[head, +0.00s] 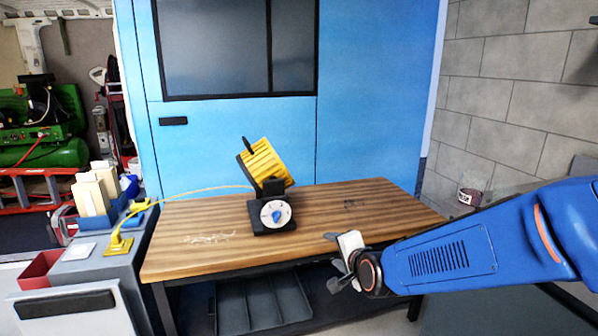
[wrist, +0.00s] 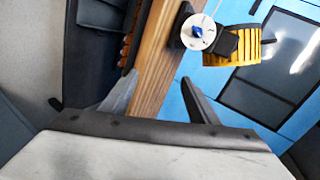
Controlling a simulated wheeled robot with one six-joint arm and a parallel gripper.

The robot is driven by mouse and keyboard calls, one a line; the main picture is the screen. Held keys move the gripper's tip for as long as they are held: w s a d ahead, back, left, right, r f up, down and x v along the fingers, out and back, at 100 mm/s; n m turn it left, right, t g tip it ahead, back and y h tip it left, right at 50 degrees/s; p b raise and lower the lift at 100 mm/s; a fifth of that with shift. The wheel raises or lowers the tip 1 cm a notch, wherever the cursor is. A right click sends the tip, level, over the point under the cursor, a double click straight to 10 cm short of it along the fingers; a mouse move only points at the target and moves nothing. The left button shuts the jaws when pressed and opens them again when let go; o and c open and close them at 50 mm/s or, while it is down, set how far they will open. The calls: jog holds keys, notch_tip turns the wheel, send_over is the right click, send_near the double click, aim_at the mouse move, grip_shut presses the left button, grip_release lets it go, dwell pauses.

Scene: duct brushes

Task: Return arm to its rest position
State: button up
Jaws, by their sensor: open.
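My gripper (head: 338,272) is at the front edge of the wooden table (head: 190,262), on the blue arm that reaches in from the right. In the wrist view the two fingers of my gripper (wrist: 158,98) stand apart with nothing between them. A yellow ribbed device (head: 266,160) on a black base with a white dial and blue knob (head: 276,214) stands on the table, apart from my gripper. The device (wrist: 232,46) also shows at the top right of the wrist view.
A grey cabinet (head: 70,270) with a red bin (head: 40,270) stands at the left. A yellow cable (head: 190,192) runs from it to the device. A dark tray (head: 262,300) lies under the table. A block wall (head: 500,100) stands at the right. The tabletop's right side is mostly clear.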

jog(key=s+d+n+g+h, duration=0.1)
jog(key=s+d+n, duration=0.3)
jog(key=s, duration=0.6)
jog(key=s+d+n+g+h, duration=0.1)
jog(key=s+d+n+g, duration=0.3)
jog(key=s+d, duration=0.4)
jog(key=s+d+r+n+g+h, duration=0.1)
jog(key=s+d+n+g, duration=0.1)
jog(key=s+d+n, duration=0.2)
jog(key=s+d, duration=0.3)
jog(key=s, duration=0.5)
jog(key=shift+s+g+h, duration=0.3)
jog(key=shift+s+h, duration=0.05)
jog(key=shift+h, duration=0.05)
